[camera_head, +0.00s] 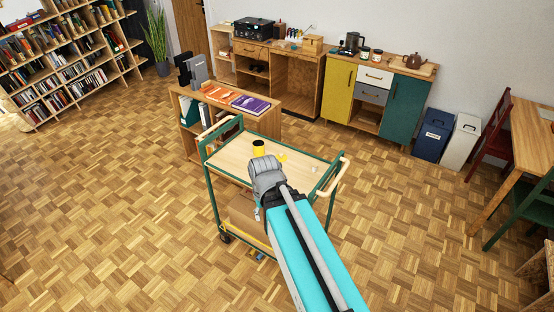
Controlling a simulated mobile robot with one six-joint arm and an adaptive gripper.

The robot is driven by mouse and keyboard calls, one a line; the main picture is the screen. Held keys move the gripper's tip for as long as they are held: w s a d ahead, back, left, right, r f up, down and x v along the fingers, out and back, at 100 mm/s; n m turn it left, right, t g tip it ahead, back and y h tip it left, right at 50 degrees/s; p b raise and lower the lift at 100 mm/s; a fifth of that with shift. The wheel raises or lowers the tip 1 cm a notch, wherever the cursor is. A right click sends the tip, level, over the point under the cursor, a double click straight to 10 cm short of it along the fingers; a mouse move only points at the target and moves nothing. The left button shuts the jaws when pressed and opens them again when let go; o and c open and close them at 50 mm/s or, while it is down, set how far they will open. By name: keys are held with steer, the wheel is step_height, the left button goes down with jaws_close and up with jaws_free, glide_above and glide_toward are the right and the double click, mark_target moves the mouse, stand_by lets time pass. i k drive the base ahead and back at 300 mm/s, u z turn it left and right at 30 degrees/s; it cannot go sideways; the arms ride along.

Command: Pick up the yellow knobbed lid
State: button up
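A small yellow thing (283,157), which looks like the knobbed lid, lies on the pale wooden top of a green-framed trolley (235,165). It is too small to make out its knob. A yellow jar with a dark top or opening (259,149) stands to its left. My gripper (265,172) is at the grey end of my arm, over the trolley top. In the picture it is just below the jar and lower left of the small yellow thing. My wrist hides its fingers, so I cannot see whether they are open or hold anything.
A small pale object (315,169) is on the trolley's right side, near its raised handle (332,175). A low bookcase (265,105) with books on top stands right behind the trolley. A cardboard box (243,210) sits on the lower shelf. Parquet floor is clear left and right.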

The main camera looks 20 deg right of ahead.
mark_target(282, 157)
steer(key=z, duration=0.1)
steer(key=i, duration=1)
steer(key=u, duration=0.05)
